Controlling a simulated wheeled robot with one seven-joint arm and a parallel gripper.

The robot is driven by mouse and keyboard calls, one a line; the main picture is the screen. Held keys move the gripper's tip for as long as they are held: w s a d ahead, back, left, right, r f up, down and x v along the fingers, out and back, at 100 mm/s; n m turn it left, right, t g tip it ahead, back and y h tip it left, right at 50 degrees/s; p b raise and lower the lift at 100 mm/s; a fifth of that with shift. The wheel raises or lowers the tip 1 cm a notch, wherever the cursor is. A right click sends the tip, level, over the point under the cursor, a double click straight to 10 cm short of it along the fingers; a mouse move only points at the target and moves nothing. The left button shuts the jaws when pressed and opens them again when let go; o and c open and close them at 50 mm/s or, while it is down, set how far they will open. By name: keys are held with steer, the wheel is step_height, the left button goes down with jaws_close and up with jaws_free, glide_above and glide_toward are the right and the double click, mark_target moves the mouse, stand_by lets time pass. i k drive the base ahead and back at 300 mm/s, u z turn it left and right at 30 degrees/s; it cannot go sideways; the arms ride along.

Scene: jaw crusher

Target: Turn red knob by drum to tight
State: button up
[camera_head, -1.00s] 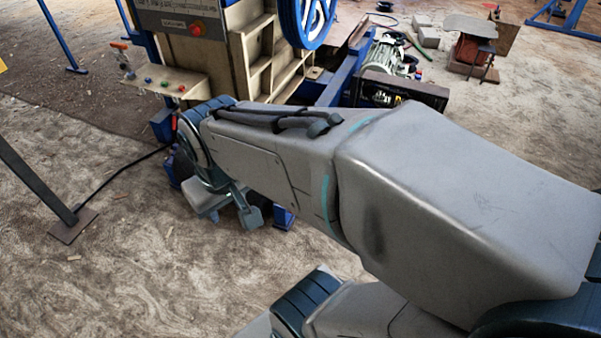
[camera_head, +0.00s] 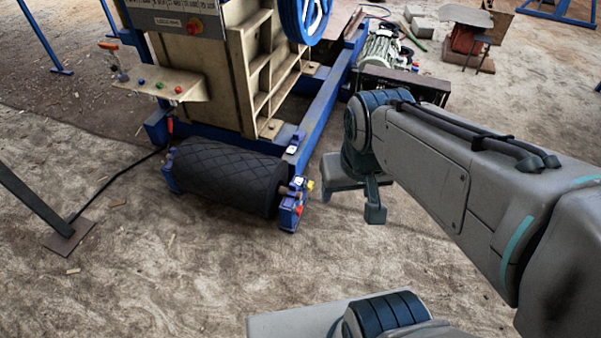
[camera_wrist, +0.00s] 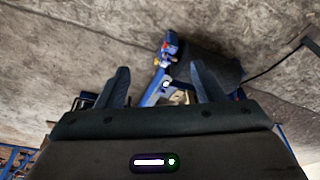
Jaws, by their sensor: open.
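The black ribbed drum (camera_head: 228,180) lies low at the front of the crusher. A small red knob (camera_head: 298,209) sits on the blue bracket (camera_head: 288,217) at the drum's right end, with a yellow part (camera_head: 310,185) just above it. In the wrist view, the drum (camera_wrist: 208,66) and the blue bracket (camera_wrist: 171,42) show beyond my gripper (camera_wrist: 160,76). My gripper is open and empty, its two dark fingers well apart. It is to the right of the red knob in the head view, apart from it. The knob's setting is too small to tell.
A control shelf (camera_head: 160,88) with several coloured buttons is above and left of the drum. The blue crusher frame (camera_head: 318,118) runs back to a motor (camera_head: 380,56). A black cable (camera_head: 118,186) lies left. The ground in front of the drum is open.

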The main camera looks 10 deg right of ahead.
mark_target(299, 210)
steer(key=u, duration=0.25)
steer(key=k, duration=0.35)
steer(key=z, duration=0.7)
steer(key=i, duration=0.8)
steer(key=u, duration=0.65)
steer(key=i, duration=0.6)
steer(key=u, duration=0.55)
